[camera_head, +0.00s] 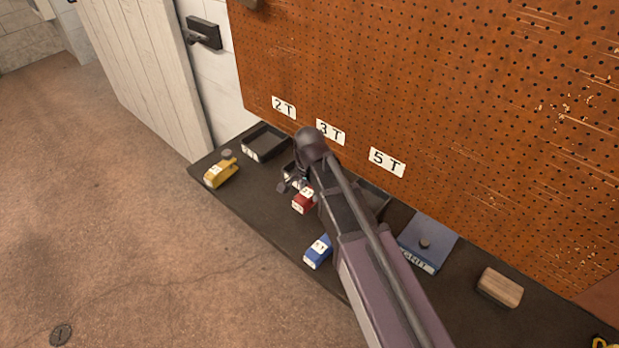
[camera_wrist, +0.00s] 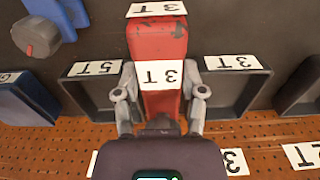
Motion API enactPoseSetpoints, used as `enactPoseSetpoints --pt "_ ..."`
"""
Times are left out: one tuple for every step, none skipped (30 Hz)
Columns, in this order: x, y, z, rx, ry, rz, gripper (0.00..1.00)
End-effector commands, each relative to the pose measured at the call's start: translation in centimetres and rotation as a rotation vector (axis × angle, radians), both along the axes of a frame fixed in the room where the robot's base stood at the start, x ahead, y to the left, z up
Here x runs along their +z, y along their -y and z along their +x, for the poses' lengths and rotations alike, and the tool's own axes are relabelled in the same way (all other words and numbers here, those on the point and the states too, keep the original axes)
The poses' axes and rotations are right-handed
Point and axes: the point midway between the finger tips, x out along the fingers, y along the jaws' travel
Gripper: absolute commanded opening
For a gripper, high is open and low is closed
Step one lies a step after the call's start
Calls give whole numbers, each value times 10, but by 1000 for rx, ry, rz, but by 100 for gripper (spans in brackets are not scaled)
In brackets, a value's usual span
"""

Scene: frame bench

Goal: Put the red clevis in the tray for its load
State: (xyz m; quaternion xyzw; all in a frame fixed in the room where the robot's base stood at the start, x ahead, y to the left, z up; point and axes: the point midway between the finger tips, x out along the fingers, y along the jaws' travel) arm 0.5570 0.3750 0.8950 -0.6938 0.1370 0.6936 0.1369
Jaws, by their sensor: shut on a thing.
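The red clevis (camera_head: 302,201) bears white 3 T labels. In the wrist view the clevis (camera_wrist: 157,45) stands between the two fingers of my gripper (camera_wrist: 160,100), which are shut on its sides. My arm hides part of it in the head view, where my gripper (camera_head: 296,184) is just behind it. The tray labelled 3 T (camera_wrist: 265,82) lies to the right of the clevis in the wrist view; my gripper mostly covers it in the head view. I cannot tell if the clevis touches the bench.
The 5 T tray (camera_wrist: 72,92) is on the clevis's other side. The 2 T tray (camera_head: 248,152) stands farther left. A yellow clevis (camera_head: 220,174) and a blue one (camera_head: 318,250) stand near the front edge. A blue box (camera_head: 430,238) and wooden block (camera_head: 500,287) lie right. A pegboard (camera_head: 430,80) rises behind.

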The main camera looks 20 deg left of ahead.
Motion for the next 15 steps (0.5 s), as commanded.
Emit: enactPoseSetpoints --pt "0 0 0 0 0 0 0" --pt "0 0 0 -1 0 0 0" --pt "0 0 0 -1 0 0 0" --pt "0 0 0 -1 0 0 0" --pt "0 0 0 -1 0 0 0" --pt "0 0 0 -1 0 0 0" --pt "0 0 0 -1 0 0 0" --pt "0 0 0 -1 0 0 0" --pt "0 0 0 -1 0 0 0" --pt "0 0 1 -1 0 0 0" --pt "0 0 1 -1 0 0 0" --pt "0 -1 3 -1 0 0 0" --pt "0 -1 4 -2 0 0 0" --pt "0 -2 6 -2 0 0 0" --pt "-1 -3 9 -2 0 0 0"
